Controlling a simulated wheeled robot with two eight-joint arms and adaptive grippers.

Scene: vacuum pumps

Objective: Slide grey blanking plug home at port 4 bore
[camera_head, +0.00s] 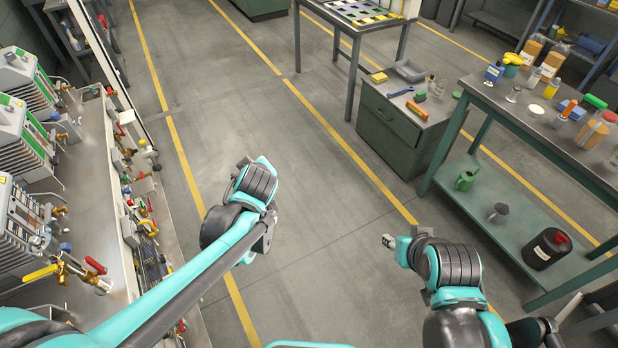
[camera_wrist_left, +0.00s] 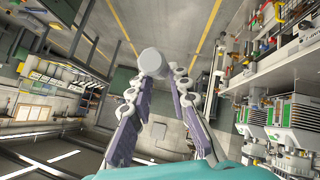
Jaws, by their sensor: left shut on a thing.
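My left gripper (camera_wrist_left: 155,78) is shut on a light grey cylindrical plug (camera_wrist_left: 152,62), which sits between the fingertips in the left wrist view. In the head view my left gripper (camera_head: 246,162) is out over the aisle floor, mostly hidden behind its own wrist, and the plug cannot be made out. The pumps (camera_head: 25,140) with brass fittings stand on a steel bench at the far left, well apart from it; they also show at the right of the wrist view (camera_wrist_left: 290,125). I cannot tell which opening is port 4. My right gripper (camera_head: 390,241) is over the floor, its jaws unclear.
The steel bench (camera_head: 92,200) runs along the left with valves and red and yellow handles. A green cabinet (camera_head: 385,130) and a green workbench (camera_head: 530,130) with bottles stand at the right. The floor (camera_head: 315,170) between is clear, marked with yellow lines.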

